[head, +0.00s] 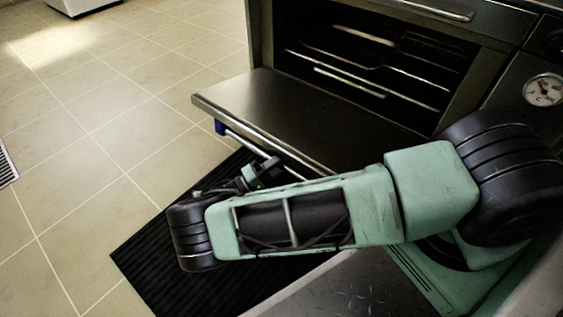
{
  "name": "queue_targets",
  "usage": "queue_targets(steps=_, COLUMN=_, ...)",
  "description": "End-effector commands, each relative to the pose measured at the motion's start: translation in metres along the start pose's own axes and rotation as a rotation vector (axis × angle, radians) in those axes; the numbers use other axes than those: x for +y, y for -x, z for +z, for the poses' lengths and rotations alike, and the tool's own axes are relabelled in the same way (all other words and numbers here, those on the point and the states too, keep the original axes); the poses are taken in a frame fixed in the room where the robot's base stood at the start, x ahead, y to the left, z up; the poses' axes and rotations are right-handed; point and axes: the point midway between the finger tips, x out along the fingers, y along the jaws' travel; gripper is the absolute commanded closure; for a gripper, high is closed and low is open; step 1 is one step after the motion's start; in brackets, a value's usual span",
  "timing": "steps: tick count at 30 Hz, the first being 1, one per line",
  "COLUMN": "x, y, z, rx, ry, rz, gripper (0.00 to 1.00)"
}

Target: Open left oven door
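The oven door (270,105) is a dark metal panel. It is swung down and out, lying about level in front of the open oven cavity (375,60). My gripper (264,170) is partly hidden behind my green arm and lies close to the handle. I cannot tell whether it touches the handle or whether its fingers are open or shut.
Wire racks (350,75) are inside the oven. A round temperature gauge (543,90) is on the panel at right. A black ribbed mat (165,250) lies on the floor below the door. The tiled floor (90,130) at left is clear, with a grate (6,165) at the edge.

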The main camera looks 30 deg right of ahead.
Motion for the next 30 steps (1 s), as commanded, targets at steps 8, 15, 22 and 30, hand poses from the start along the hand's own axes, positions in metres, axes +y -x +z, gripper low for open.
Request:
queue_targets(steps=8, x=-0.001, y=0.002, z=0.000, rx=-0.001, ry=-0.001, rz=0.002, gripper=0.54)
queue_targets(steps=15, x=-0.006, y=0.032, z=0.001, rx=0.001, ry=-0.002, rz=-0.001, gripper=0.54)
queue_targets(steps=22, x=-0.007, y=0.070, z=0.001, rx=0.002, ry=-0.003, rz=-0.001, gripper=0.54)
queue_targets(steps=30, x=-0.001, y=0.109, z=-0.001, rx=0.002, ry=-0.001, rz=-0.001, gripper=0.54)
